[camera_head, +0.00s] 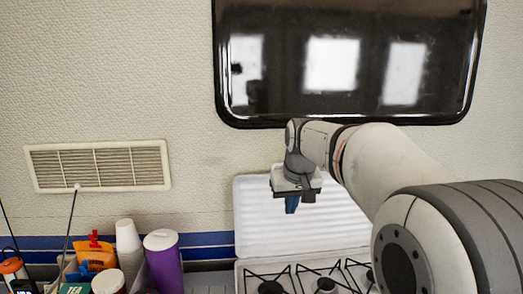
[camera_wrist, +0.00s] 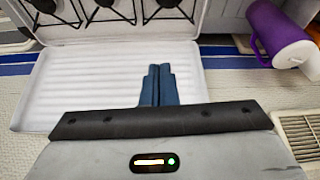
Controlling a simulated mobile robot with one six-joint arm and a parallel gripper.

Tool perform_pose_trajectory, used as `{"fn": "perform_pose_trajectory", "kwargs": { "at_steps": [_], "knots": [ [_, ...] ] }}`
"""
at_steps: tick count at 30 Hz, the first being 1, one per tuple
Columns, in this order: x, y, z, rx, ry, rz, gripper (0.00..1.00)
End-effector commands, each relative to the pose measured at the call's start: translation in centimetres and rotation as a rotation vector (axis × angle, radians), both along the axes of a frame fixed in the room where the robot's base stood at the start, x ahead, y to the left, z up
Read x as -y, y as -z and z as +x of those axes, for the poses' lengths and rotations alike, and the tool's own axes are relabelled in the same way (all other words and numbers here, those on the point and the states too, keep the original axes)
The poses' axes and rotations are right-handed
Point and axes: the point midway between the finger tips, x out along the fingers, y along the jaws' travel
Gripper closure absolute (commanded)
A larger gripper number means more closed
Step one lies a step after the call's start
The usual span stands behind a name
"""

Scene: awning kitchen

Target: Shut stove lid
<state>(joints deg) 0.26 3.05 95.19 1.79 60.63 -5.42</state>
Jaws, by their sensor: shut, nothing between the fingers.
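The stove lid (camera_head: 262,215) is a white ribbed panel that stands raised against the wall behind the stove. In the wrist view the lid (camera_wrist: 85,80) fills the left and middle, with its hinge side along the burners. The stove (camera_head: 300,278) has black grates over dark burners and shows at the bottom of the head view. My gripper (camera_head: 291,204) is in front of the upper part of the lid, its blue fingers pointing down. In the wrist view the fingers (camera_wrist: 158,84) are together and empty over the lid. I cannot tell whether they touch it.
A vent (camera_head: 98,166) is on the wall at left. A dark window (camera_head: 345,60) is above the lid.

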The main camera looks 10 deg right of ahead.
Motion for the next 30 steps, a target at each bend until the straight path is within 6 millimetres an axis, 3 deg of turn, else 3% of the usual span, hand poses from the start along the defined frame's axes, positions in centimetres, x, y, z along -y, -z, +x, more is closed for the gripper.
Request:
{"fn": "perform_pose_trajectory", "kwargs": {
  "at_steps": [1,6,12,15,23,30],
  "knots": [
    [0.1,-1.9,2.4,0.012,-0.006,0.0,1.0],
    [0.1,-5.8,9.5,0.058,-0.031,0.0,1.0],
    [0.3,-9.1,16.6,0.11,-0.059,-0.004,1.0],
    [0.4,-10.1,19.1,0.134,-0.07,-0.006,1.0],
    [0.5,-11.0,22.3,0.166,-0.088,-0.009,1.0],
    [0.4,-9.0,23.7,0.166,-0.09,-0.009,1.0]
  ]
}}
